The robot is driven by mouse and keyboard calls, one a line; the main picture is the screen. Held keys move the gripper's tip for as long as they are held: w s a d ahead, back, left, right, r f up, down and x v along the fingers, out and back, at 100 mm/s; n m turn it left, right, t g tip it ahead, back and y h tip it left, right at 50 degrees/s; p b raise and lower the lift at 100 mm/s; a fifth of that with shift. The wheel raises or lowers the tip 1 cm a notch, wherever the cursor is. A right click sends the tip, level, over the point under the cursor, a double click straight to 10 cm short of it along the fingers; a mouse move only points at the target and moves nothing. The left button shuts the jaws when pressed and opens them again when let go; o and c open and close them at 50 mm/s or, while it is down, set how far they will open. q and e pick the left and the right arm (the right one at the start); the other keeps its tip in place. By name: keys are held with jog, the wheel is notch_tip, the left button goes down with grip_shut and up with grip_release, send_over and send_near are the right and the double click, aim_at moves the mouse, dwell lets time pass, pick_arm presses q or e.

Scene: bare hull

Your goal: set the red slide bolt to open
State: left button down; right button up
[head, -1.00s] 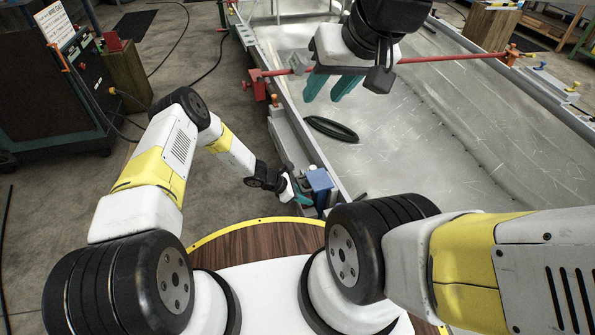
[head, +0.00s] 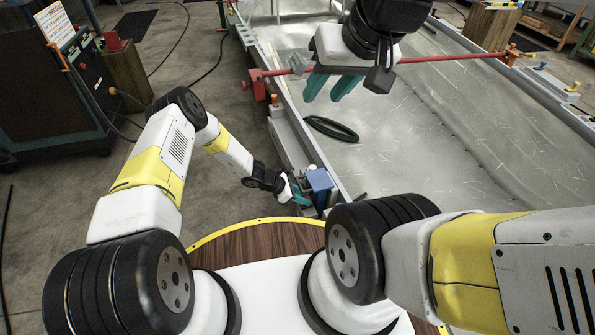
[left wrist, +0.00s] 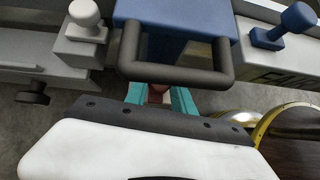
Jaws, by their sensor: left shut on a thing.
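My left gripper (head: 302,197) is low beside the blue box (head: 320,180) on the hull's near-left edge. In the left wrist view its teal fingers stand either side of a small dark red piece (left wrist: 157,94), probably the knob of the red slide bolt. They are shut on it. A dark bar handle (left wrist: 178,75) and the blue box (left wrist: 180,12) hide the rest of the bolt, so its position cannot be told. My right gripper (head: 330,88) hangs over the hull, its fingers apart with nothing between them.
A blue knob (left wrist: 283,25) stands right of the handle, a pale knob (left wrist: 85,22) left of it. A red bar (head: 450,57) crosses the hull (head: 420,130) behind my right gripper. A dark green ring (head: 331,129) lies inside the hull.

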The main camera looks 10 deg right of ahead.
pick_arm(q)
jog(key=shift+s+a, duration=0.1)
jog(key=shift+a, duration=1.2)
jog(key=c, duration=1.1)
grip_release()
jog(key=shift+a, duration=0.1)
jog(key=v, duration=0.7)
jog(key=shift+a+r, duration=0.3)
